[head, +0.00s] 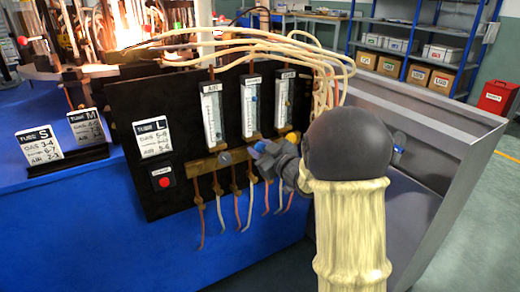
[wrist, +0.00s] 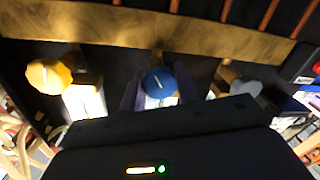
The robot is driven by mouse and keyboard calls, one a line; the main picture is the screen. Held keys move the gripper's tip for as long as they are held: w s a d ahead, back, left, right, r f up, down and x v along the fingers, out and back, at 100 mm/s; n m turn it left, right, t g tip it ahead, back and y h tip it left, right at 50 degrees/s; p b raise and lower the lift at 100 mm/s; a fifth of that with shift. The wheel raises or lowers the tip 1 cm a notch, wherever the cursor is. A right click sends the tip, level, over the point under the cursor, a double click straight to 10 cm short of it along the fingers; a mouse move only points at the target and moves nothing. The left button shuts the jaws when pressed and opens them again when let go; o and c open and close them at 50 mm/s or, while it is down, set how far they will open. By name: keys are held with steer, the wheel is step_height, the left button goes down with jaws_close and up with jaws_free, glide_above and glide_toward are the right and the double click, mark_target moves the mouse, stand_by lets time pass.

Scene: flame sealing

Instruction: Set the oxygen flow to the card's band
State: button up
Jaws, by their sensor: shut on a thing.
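The dark panel (head: 125,110) carries three upright flowmeters, with the oxygen one (head: 249,106) in the middle. A small dark-blue mark shows in its tube at about mid-height; the scale is too small to read. Below it, the blue knob (head: 261,146) sits at the brass bar (head: 205,163). My gripper (head: 272,156) is shut on this knob, partly hiding it. In the wrist view the blue knob (wrist: 159,82) lies between my fingers, its white pointer line tilted slightly left of vertical. The TUBE L card (head: 152,137) is on the panel; its oxygen line is too small to read surely.
The grey knob (head: 225,159) is left of the blue one and the yellow knob (head: 293,137) right. A red button (head: 164,183) is low on the panel. TUBE S (head: 39,145) and TUBE M (head: 87,126) cards stand at left. Hoses hang below the bar.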

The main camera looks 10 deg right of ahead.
steer(key=o, duration=0.7)
steer(key=shift+s+a+f, duration=0.1)
steer(key=shift+f, duration=0.1)
steer(key=shift+o, duration=1.2)
steer(key=shift+r, duration=0.1)
steer(key=f+p+v, duration=0.1)
steer(key=p+v, duration=0.2)
steer(key=v, duration=1.4)
steer(key=shift+r+p, duration=0.35)
steer(key=shift+r, duration=0.15)
steer(key=shift+s, duration=0.1)
